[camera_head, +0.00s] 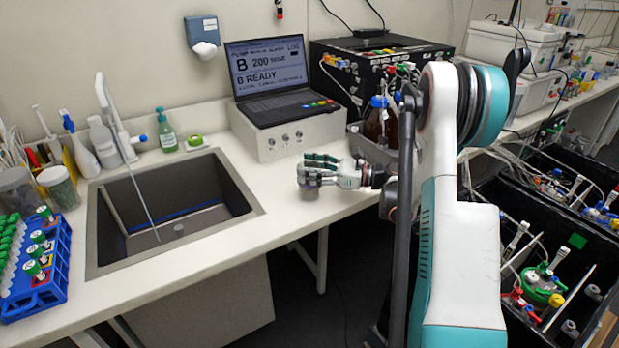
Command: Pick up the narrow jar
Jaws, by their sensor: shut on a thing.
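My gripper (312,172) is at the end of my arm, over the white counter in front of the laptop unit, with its fingers pointing left. It is shut on a small greyish thing, apparently the narrow jar (310,191). Only the jar's lower part shows below the fingers; the rest is hidden behind them. The jar is upright and at or just above the counter top; I cannot tell whether it touches.
A sink (170,215) is left of my gripper. A laptop (270,75) on a white box (285,135) stands behind. A brown bottle (380,125) in a grey tray is to the right. Clear jars (57,188) and a blue tube rack (45,270) stand far left.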

